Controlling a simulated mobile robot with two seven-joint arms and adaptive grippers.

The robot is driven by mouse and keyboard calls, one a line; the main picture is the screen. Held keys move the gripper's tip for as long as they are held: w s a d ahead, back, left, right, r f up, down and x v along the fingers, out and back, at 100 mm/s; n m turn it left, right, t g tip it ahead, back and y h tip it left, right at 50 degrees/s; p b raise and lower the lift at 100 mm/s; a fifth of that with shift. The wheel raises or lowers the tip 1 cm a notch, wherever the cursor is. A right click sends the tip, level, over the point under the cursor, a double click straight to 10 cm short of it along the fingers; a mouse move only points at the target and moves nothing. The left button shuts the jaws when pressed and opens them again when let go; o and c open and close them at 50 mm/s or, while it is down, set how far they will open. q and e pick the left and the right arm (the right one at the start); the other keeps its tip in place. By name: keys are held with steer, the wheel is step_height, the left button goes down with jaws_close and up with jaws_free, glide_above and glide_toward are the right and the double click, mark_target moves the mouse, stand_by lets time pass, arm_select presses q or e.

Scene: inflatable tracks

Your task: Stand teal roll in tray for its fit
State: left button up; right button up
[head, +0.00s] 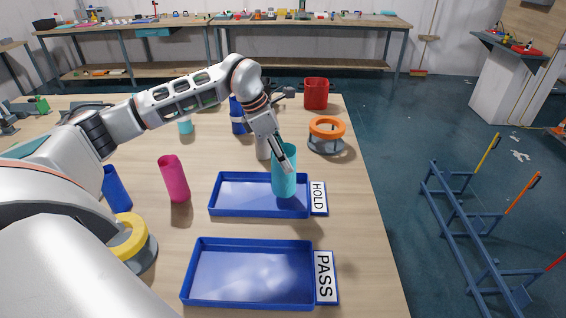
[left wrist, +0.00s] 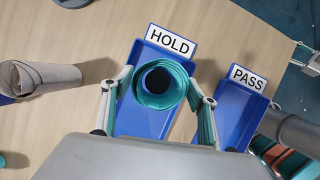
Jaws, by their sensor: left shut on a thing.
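The teal roll (head: 284,178) stands upright at the right part of the blue HOLD tray (head: 232,211). My left gripper (head: 283,156) is shut on the roll near its upper end. In the left wrist view I look down on the teal roll (left wrist: 160,86), with a finger on either side and the HOLD tray (left wrist: 148,122) below. I cannot tell whether its lower end touches the tray floor. The blue PASS tray (head: 250,274) is empty and nearer; it also shows in the left wrist view (left wrist: 236,108).
A magenta roll (head: 175,180) and a blue roll (head: 115,190) stand left of the trays. A grey roll (head: 262,150) and an orange-ringed stand (head: 327,132) are behind. A yellow-ringed stand (head: 133,243) is near left. A red container (head: 316,94) stands at the back.

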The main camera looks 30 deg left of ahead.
arm_select(q)
steer(key=shift+f, duration=1.4)
steer(key=shift+f, duration=0.2)
steer(key=o, duration=1.8)
steer(key=shift+o, duration=0.2)
steer(key=v, duration=1.2)
steer(key=shift+r, duration=0.2)
steer(key=shift+w, duration=0.1)
steer(key=shift+d+f, duration=0.1)
